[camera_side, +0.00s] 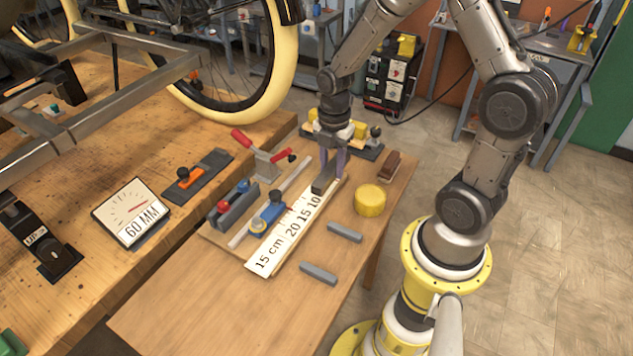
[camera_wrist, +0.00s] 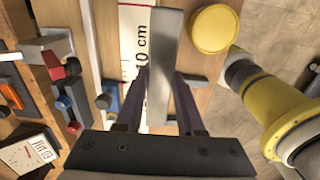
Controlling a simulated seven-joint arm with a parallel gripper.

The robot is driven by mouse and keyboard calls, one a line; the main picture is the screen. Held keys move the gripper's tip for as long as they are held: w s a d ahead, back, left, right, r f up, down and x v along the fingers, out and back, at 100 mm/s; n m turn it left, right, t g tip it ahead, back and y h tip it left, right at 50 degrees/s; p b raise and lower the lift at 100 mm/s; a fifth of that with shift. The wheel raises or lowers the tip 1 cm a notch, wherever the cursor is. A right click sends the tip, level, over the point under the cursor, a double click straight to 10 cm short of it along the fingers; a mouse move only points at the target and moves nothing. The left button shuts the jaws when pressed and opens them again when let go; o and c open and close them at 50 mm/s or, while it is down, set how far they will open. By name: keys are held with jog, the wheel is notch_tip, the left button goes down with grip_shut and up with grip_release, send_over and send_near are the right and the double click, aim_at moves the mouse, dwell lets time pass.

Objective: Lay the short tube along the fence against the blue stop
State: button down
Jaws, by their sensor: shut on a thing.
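My gripper (camera_side: 326,160) is shut on a grey short tube (camera_side: 324,182) above the far part of the white ruler board (camera_side: 268,252). In the wrist view the tube (camera_wrist: 165,60) lies between the fingers (camera_wrist: 160,100), lengthwise along the ruler and covering part of its markings. The fence (camera_side: 240,237) is a thin pale rail left of the ruler. The blue stop (camera_side: 268,214) sits beside the ruler, nearer the front than the tube. The tube appears apart from fence and stop; its exact height is unclear.
Two grey bars (camera_side: 345,232) (camera_side: 318,273) lie on the table right of the ruler. A yellow round tub (camera_side: 370,200) and a brown block (camera_side: 391,166) stand nearby. A red-handled clamp (camera_side: 262,156) and a knobbed dark block (camera_side: 236,207) stand left. The front table is clear.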

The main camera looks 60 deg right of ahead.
jog(key=w+f, duration=0.1)
jog(key=f, duration=0.1)
jog(key=w+d+f, duration=0.1)
jog(key=w+f, duration=0.3)
jog(key=shift+d+f, duration=0.15)
jog(key=shift+d, duration=0.15)
jog(key=shift+f, duration=1.4)
jog(key=shift+f, duration=0.15)
jog(key=c, duration=0.5)
grip_release()
